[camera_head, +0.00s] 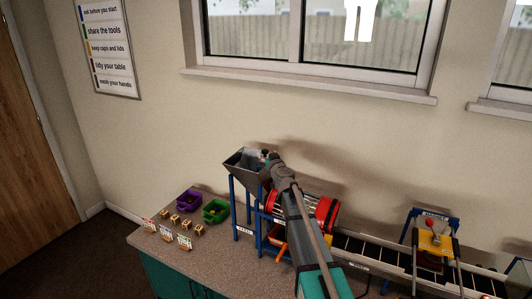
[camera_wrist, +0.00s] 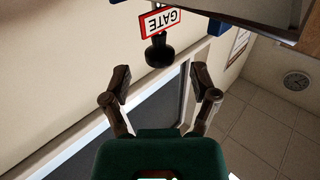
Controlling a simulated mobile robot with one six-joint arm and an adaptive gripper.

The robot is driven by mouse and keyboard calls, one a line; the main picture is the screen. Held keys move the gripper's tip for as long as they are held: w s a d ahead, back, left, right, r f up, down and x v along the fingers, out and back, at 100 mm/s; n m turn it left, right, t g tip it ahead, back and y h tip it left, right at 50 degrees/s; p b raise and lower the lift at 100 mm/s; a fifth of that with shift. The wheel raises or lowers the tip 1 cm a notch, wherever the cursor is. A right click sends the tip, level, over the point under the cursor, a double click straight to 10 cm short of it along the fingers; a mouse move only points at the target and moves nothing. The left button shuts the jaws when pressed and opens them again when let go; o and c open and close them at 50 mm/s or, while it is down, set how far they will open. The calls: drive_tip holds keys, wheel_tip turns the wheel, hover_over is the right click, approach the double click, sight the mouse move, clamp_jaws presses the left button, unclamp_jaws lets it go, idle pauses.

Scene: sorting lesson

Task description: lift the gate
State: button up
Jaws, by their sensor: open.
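A red-framed white sign reading GATE (camera_wrist: 160,21) shows upside down in the wrist view, with a dark round knob (camera_wrist: 159,51) beside it. My gripper (camera_wrist: 166,86) is open and empty. The knob lies beyond the fingertips, roughly in line with the gap between them and apart from both fingers. In the head view, a grey hopper (camera_head: 243,162) stands on blue legs, and the end of my arm is beside its right side. My arm hides the gate there.
A red-ended drum (camera_head: 327,215) and a dark conveyor (camera_head: 385,257) lie right of the hopper. A yellow-topped station (camera_head: 434,241) stands over the conveyor. Purple (camera_head: 189,201) and green (camera_head: 214,212) bins stand left. A window (camera_head: 320,35) is above.

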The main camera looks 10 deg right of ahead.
sight(266, 153)
drive_tip(key=shift+w+a, duration=0.15)
drive_tip(key=shift+w, duration=0.7)
drive_tip(key=shift+w+a, duration=0.1)
drive_tip(key=shift+w, duration=0.75)
clamp_jaws()
